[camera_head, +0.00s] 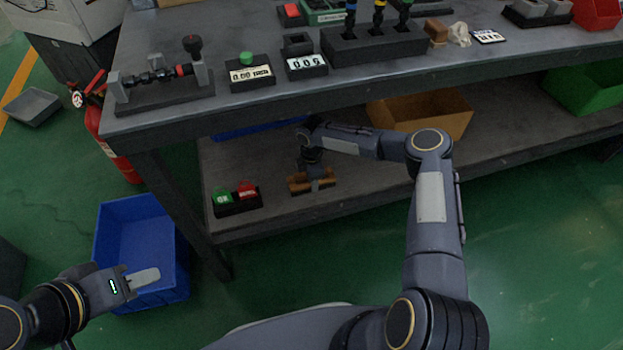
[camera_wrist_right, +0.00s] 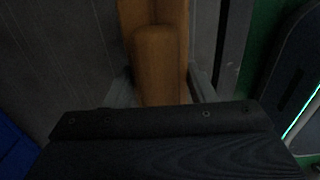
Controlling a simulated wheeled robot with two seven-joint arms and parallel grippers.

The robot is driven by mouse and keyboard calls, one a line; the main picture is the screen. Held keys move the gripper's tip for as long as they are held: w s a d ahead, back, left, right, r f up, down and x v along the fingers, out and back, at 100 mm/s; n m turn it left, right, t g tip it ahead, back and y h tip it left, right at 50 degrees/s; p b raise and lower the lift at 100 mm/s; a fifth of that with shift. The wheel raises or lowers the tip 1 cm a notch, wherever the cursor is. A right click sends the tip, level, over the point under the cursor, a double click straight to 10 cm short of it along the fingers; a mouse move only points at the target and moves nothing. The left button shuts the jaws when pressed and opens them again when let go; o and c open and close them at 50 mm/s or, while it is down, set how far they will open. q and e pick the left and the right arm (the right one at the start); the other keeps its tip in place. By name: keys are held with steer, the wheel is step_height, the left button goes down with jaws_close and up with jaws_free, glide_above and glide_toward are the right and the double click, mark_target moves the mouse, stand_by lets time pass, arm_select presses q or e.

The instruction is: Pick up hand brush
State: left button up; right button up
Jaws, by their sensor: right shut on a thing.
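The hand brush (camera_head: 298,186), with a brown wooden body, is low at the lower shelf under the workbench. My right gripper (camera_head: 318,180) reaches in under the tabletop and is shut on it. In the right wrist view the brown wooden handle of the brush (camera_wrist_right: 157,65) lies between the two grey fingers. The bristles cannot be made out, and I cannot tell whether the brush touches the shelf. My left gripper (camera_head: 145,278) is at the lower left, above the blue bin, away from the brush. Its fingers are seen edge-on, so its opening is unclear.
The workbench top (camera_head: 420,62) overhangs the right arm. On the lower shelf (camera_head: 345,205) stand a green-and-red button box (camera_head: 236,199) left of the brush and an orange-brown bin (camera_head: 425,108) behind. A blue bin (camera_head: 140,235) and fire extinguisher (camera_head: 115,145) stand left. Open green floor lies in front.

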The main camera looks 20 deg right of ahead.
step_height(320, 180, up, 3)
steer(key=shift+r+p, duration=0.1)
steer(key=shift+p, duration=0.4)
steer(key=s+p, duration=0.2)
steer(key=s, duration=1.6)
steer(key=shift+d+f+p, duration=0.3)
steer(key=shift+f+p, duration=0.05)
steer(key=o, duration=0.5)
steer(key=shift+c, duration=1.4)
steer(key=shift+s, duration=0.15)
